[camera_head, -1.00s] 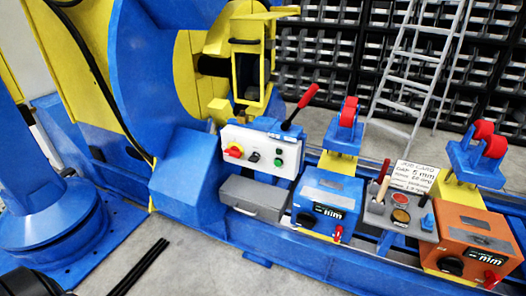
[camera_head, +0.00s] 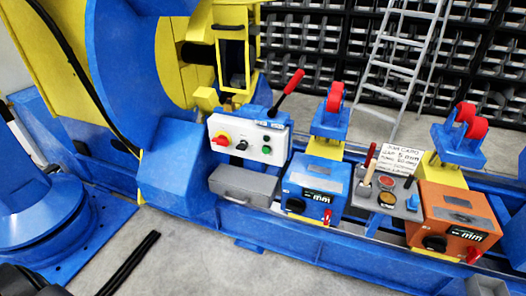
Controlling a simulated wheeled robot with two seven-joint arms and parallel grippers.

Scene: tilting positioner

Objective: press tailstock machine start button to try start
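A white control panel (camera_head: 251,130) stands upright at the middle of the head view. It carries a red-and-yellow switch (camera_head: 220,139), a black knob (camera_head: 241,145) and a green button (camera_head: 266,149). I cannot read labels that name the tailstock start button. Neither of my grippers shows, so nothing is seen touching the panel or the box.
A blue box (camera_head: 316,176) and an orange box (camera_head: 452,207) with displays flank the grey control box. Red rollers (camera_head: 466,113) stand behind. A red-handled lever (camera_head: 290,84) rises behind the white panel. Bare floor (camera_head: 190,262) lies in front of the blue rail.

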